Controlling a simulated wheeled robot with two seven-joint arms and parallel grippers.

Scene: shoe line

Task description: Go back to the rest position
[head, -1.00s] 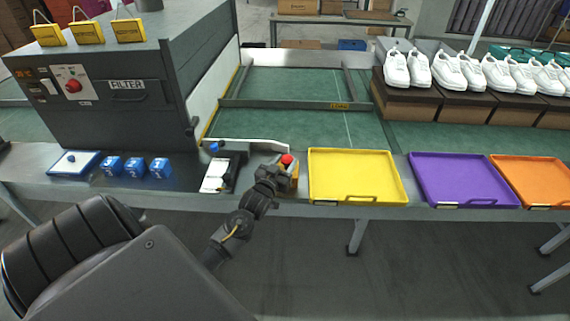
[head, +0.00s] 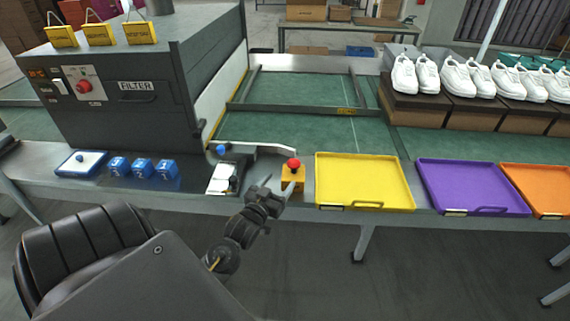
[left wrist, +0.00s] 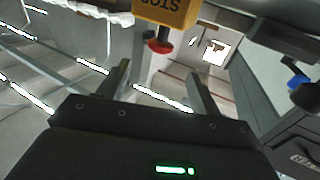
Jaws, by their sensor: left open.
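My left gripper (head: 277,188) is open and empty. In the head view it hangs just in front of the bench edge, below and to the left of a yellow stop box with a red button (head: 293,165). The stop box also shows upside down at the top of the left wrist view (left wrist: 165,12), beyond the two fingers (left wrist: 160,88) and apart from them. My right gripper is in neither view.
A yellow tray (head: 364,205), a purple tray (head: 474,208) and an orange tray (head: 540,208) line the bench to the right. Blue numbered blocks (head: 142,168) and the grey filter machine (head: 115,110) stand left. White shoes (head: 460,77) stand on boxes behind. The floor in front is open.

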